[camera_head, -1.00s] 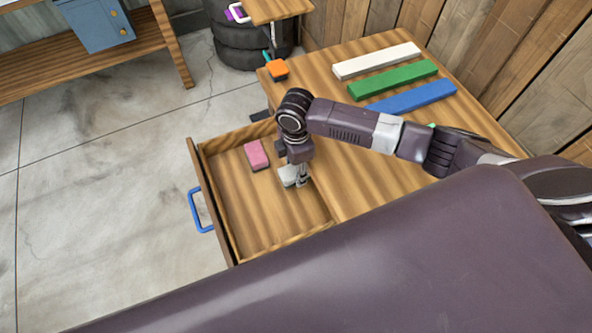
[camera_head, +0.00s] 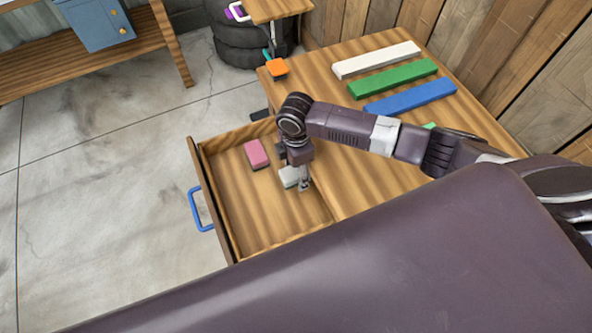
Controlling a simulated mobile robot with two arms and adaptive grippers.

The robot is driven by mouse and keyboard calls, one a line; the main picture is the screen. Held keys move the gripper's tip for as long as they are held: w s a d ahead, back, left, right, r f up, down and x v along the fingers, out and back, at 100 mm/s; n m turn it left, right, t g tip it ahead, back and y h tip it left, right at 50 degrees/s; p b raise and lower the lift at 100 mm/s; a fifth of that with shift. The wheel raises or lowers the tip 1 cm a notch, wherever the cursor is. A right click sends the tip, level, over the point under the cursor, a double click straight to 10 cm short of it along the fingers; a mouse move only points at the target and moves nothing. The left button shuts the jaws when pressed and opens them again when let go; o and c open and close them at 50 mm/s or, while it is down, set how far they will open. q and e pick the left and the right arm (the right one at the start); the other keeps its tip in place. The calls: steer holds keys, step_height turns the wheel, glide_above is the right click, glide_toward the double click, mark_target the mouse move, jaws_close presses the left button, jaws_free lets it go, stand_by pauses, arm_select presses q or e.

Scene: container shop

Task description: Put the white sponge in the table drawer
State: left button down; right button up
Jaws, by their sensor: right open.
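The table drawer (camera_head: 228,213) is pulled open, with a blue handle (camera_head: 200,209) on its front. The white sponge (camera_head: 288,177) is in the drawer, near its inner side by the tabletop edge. My right gripper (camera_head: 304,187) points down just right of the white sponge and is open. Whether a finger touches the sponge cannot be told, as the fingers are small and partly hidden by the wrist. A pink sponge (camera_head: 256,154) also lies in the drawer, left of the white one. My left gripper is not in view.
White (camera_head: 376,60), green (camera_head: 392,86) and blue (camera_head: 410,98) bars lie on the wooden table (camera_head: 345,180). An orange object (camera_head: 277,68) sits at the table's far left corner. The drawer's near part is empty. Open concrete floor lies left of the drawer.

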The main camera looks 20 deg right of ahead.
mark_target(296, 171)
step_height(296, 171, up, 12)
steer(key=shift+r, duration=0.15)
stand_by(0.3)
stand_by(0.4)
